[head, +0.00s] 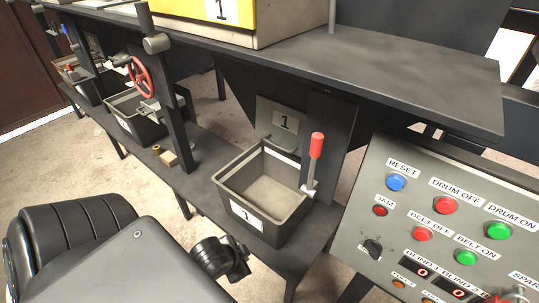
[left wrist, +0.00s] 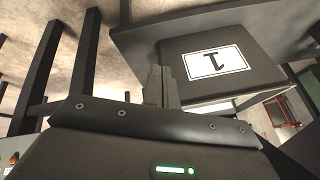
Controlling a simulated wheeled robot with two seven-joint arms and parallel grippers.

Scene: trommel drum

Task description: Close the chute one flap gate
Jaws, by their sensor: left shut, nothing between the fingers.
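The chute one lever has a red grip (head: 316,146) and stands nearly upright at the right rim of bin 1. Behind the bin is a grey plate labelled 1 (head: 287,121), with a small grey lip below it. Whether the flap is open or closed I cannot tell. Bin 1 (head: 222,186) is dark, looks empty and has a white 1 label on its front. My left gripper (head: 238,270) is low in front of the bin, apart from the lever. In the left wrist view its fingers (left wrist: 160,85) are shut and empty, near the bin (left wrist: 178,47). My right gripper is not in view.
A control panel (head: 440,215) with coloured buttons stands at the right. A dark deck (head: 400,75) overhangs the chute. More bins (head: 135,122) and a red handwheel (head: 140,78) lie to the left. A small wooden block (head: 168,158) sits on the bench. Floor is open at left.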

